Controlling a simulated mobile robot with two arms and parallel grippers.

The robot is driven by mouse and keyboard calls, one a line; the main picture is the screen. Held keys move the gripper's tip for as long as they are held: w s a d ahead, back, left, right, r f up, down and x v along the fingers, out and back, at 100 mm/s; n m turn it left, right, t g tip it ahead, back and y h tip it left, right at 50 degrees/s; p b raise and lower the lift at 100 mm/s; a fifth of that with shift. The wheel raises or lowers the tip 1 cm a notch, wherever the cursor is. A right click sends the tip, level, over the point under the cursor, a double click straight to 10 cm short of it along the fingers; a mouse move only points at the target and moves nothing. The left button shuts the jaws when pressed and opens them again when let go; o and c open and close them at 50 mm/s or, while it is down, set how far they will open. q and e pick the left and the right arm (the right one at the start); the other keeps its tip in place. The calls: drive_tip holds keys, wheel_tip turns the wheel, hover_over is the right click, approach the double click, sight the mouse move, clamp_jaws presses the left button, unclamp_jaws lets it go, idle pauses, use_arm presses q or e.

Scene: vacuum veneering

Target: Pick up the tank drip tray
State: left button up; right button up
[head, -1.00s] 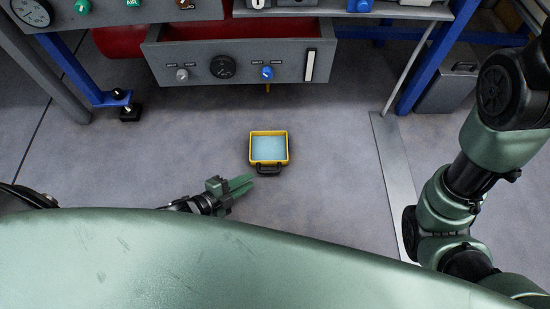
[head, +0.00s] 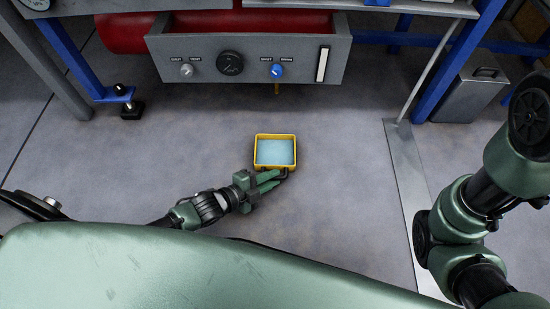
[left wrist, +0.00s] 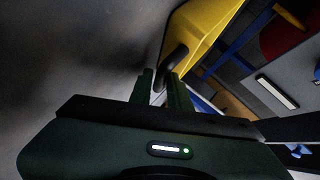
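The tank drip tray (head: 275,167) is a shallow yellow tray with pale blue liquid or lining inside. It sits flat on the grey floor, and its black handle faces me. My left gripper (head: 280,179) is low over the floor at the handle, its green fingers pointing right toward it. In the left wrist view, the yellow tray wall (left wrist: 200,38) is ahead and the black handle (left wrist: 174,62) reaches down to the fingertips. The fingers look apart, with the handle at or between their tips; contact is unclear. My right arm shows at the right, its gripper out of view.
A grey control panel (head: 310,70) with knobs and a gauge hangs behind the tray, with a red tank (head: 120,34) behind it. Blue frame legs (head: 436,75) stand on both sides. A grey metal box (head: 470,90) is at the right. The floor around the tray is clear.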

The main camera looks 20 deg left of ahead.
use_arm(q)
clamp_jaws()
idle(1.3)
